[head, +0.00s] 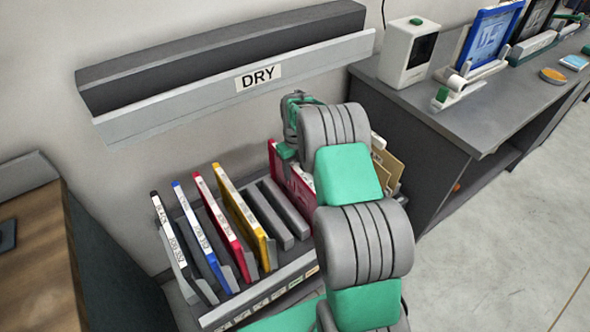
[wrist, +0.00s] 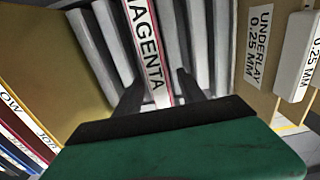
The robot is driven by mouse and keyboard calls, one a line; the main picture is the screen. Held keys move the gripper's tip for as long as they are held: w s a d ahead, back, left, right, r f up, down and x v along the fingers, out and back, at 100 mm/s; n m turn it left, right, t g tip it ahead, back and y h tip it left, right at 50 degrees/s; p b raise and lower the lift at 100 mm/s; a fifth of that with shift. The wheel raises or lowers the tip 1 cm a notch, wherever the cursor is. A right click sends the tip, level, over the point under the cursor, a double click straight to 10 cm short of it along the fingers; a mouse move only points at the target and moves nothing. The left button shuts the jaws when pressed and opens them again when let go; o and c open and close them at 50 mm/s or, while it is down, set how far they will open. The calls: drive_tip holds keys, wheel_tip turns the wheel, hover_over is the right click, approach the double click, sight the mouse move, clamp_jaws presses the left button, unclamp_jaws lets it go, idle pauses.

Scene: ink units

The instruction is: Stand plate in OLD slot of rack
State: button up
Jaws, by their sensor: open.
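A magenta-edged plate (head: 292,187) stands at the right end of the rack (head: 262,292), partly hidden by my arm in the head view. In the wrist view the plate (wrist: 148,50) shows its white MAGENTA label. My gripper (wrist: 158,92) is open, with one dark finger on each side of the plate's labelled edge. I cannot tell whether the fingers touch it. In the head view my gripper (head: 286,151) is mostly hidden behind my wrist. The rack's front edge carries several small slot labels, too small to read; I cannot pick out OLD.
Black (head: 174,240), blue (head: 200,237), red (head: 222,222) and yellow (head: 243,213) plates stand in the rack's left slots. Slots right of yellow are empty. Tan underlay sheets (head: 388,165) stand at the right. A DRY shelf (head: 235,85) hangs above; a counter (head: 470,110) is right.

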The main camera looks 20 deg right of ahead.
wheel_tip(320, 180, up, 8)
drive_tip(key=shift+f+b, duration=0.1)
drive_tip(key=shift+b, duration=0.35)
drive_tip(key=shift+r+p, duration=1.55)
drive_tip(key=shift+r, duration=0.95)
